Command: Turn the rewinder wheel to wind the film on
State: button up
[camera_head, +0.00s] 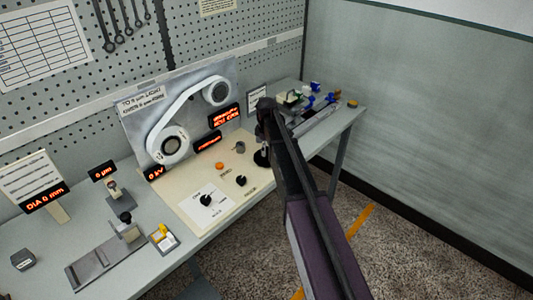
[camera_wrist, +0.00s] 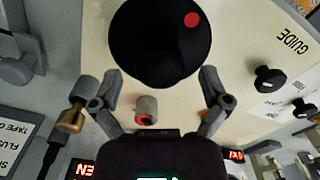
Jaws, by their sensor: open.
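A black round wheel with a red dot (camera_wrist: 160,40) shows in the wrist view, at the top of the picture. In the head view a black part (camera_head: 262,158) at the panel's right edge, mostly behind my arm, seems to be the same wheel. My gripper (camera_wrist: 160,76) is open, with one finger on each side of the wheel's near edge; I cannot tell whether they touch it. In the head view my gripper (camera_head: 266,106) is dark and its fingers are not clear. White film (camera_head: 185,103) runs between two reels on the upright plate.
The cream panel (camera_head: 225,205) carries black knobs (camera_head: 206,200), an orange button (camera_head: 219,166) and a grey knob (camera_head: 239,147). Red displays (camera_head: 224,116) stand along the plate. Small blue parts (camera_head: 315,87) lie at the bench's far end. The floor at right is clear.

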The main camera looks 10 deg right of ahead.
jog(key=shift+f, duration=0.3)
jog(key=c, duration=1.1)
jog(key=shift+c, duration=0.2)
jog(key=shift+m, duration=0.4)
jog(key=m, duration=0.9)
jog(key=shift+m, duration=0.4)
jog(key=shift+s+m, duration=0.1)
jog(key=shift+m, duration=1.7)
